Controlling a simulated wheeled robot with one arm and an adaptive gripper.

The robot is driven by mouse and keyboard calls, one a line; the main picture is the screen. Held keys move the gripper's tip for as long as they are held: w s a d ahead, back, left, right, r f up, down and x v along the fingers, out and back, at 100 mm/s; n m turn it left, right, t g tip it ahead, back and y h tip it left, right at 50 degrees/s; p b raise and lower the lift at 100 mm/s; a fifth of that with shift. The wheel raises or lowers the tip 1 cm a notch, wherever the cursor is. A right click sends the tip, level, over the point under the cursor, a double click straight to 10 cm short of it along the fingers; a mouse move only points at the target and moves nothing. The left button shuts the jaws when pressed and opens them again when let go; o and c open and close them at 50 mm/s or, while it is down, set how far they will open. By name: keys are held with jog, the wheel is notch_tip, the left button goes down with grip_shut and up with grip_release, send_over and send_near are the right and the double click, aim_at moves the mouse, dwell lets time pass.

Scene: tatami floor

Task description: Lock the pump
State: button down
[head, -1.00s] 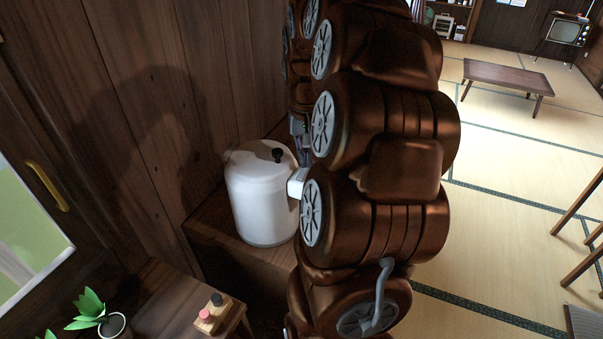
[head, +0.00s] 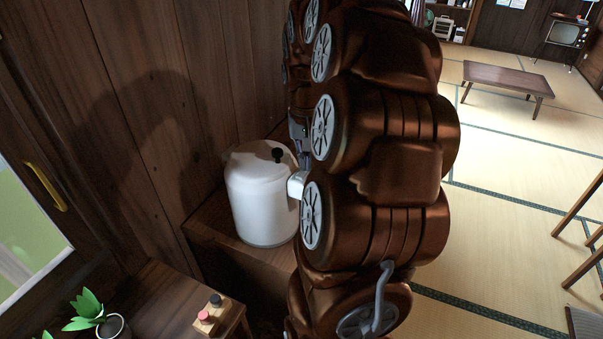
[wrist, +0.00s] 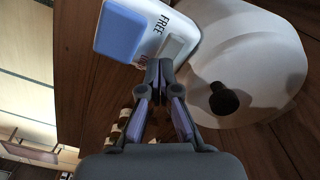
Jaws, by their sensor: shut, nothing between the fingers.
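The pump is a white rounded pot (head: 260,200) with a black knob (head: 277,155) on top, standing upright on a wooden stand. Its white head piece (head: 296,184) sticks out to the right and is partly hidden by my arm. In the wrist view the head piece carries a blue pad (wrist: 124,30), the word FREE, a second label partly hidden by my fingers, and a grey tab (wrist: 176,48). The black knob also shows there (wrist: 223,98). My gripper (wrist: 159,68) is shut and empty, its tips at the head piece's edge beside the grey tab. I cannot tell whether they touch.
A wooden wall stands behind the pump. A small table (head: 165,310) with a potted plant (head: 112,326) and a two-button block (head: 211,308) is at the lower left. A low table (head: 500,76) stands far off on open tatami.

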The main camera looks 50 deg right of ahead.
jog(key=shift+r+p, duration=0.5)
jog(key=shift+r, duration=3)
jog(key=s+a+f+n, duration=0.2)
jog(key=a+n, duration=0.1)
jog(key=a, duration=0.7)
jog(key=s+a+f+n, duration=0.1)
jog(key=a+n, duration=0.1)
jog(key=a, duration=0.7)
jog(key=s+a+f+n+g, duration=0.1)
jog(key=s+a+f+n, duration=0.1)
jog(key=s+a, duration=0.3)
jog(key=s+a+f+n, duration=0.1)
jog(key=s+a+f, duration=0.4)
jog(key=s, duration=0.3)
jog(key=shift+a+n+g, duration=0.4)
jog(key=shift+s+d, duration=0.1)
